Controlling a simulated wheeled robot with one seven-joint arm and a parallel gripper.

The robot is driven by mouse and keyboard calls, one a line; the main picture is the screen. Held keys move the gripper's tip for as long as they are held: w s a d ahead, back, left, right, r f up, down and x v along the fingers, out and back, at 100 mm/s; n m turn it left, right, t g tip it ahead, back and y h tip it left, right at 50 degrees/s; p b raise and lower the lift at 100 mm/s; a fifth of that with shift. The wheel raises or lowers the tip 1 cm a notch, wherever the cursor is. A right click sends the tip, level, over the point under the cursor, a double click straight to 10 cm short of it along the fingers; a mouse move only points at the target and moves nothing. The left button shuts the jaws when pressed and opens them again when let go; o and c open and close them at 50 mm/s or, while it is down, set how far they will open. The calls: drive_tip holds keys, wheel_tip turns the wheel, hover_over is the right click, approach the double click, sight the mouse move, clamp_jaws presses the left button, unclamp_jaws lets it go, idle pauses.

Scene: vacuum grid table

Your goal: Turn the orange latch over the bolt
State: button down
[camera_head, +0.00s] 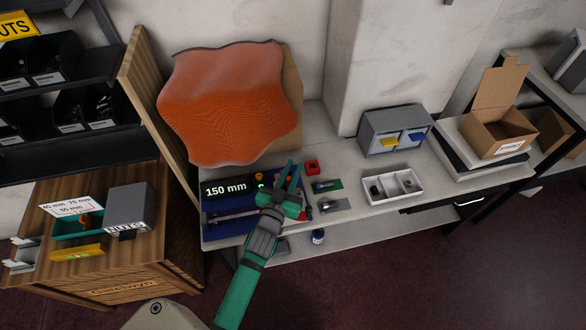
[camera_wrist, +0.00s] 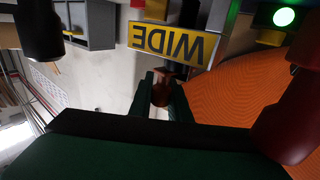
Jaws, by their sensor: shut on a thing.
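My gripper (camera_head: 286,181) is over the right part of a blue fixture (camera_head: 230,228) in the head view. In the wrist view the dark green fingers (camera_wrist: 163,92) are shut on a small brownish-orange piece (camera_wrist: 161,88), which looks like the orange latch. My gripper hides this piece in the head view. I cannot make out the bolt or how the latch sits relative to it.
The fixture has a "150 mm" display (camera_head: 226,188) and a green light, which also shows in the wrist view (camera_wrist: 284,17). A yellow "WIDE" sign (camera_wrist: 172,41) is close to the fingers. A red box (camera_head: 312,167) and white tray (camera_head: 391,187) stand to the right.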

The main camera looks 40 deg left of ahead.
drive_tip(key=shift+s+d+f+m+t+h, duration=0.1)
drive_tip(key=shift+s+m+t+h, duration=0.05)
drive_tip(key=shift+m+h, duration=0.6)
drive_tip(key=shift+s+d+f+m+t+h, duration=0.15)
drive_tip(key=shift+m+h, duration=0.3)
drive_tip(key=shift+h, duration=0.5)
drive_tip(key=shift+a+r+h, duration=0.2)
drive_tip(key=shift+r+h, duration=0.1)
drive_tip(key=shift+r, duration=0.1)
drive_tip(key=c, duration=1.7)
unclamp_jaws()
drive_tip(key=shift+o, duration=0.2)
drive_tip(key=s, duration=1.1)
drive_tip(key=shift+d, duration=0.35)
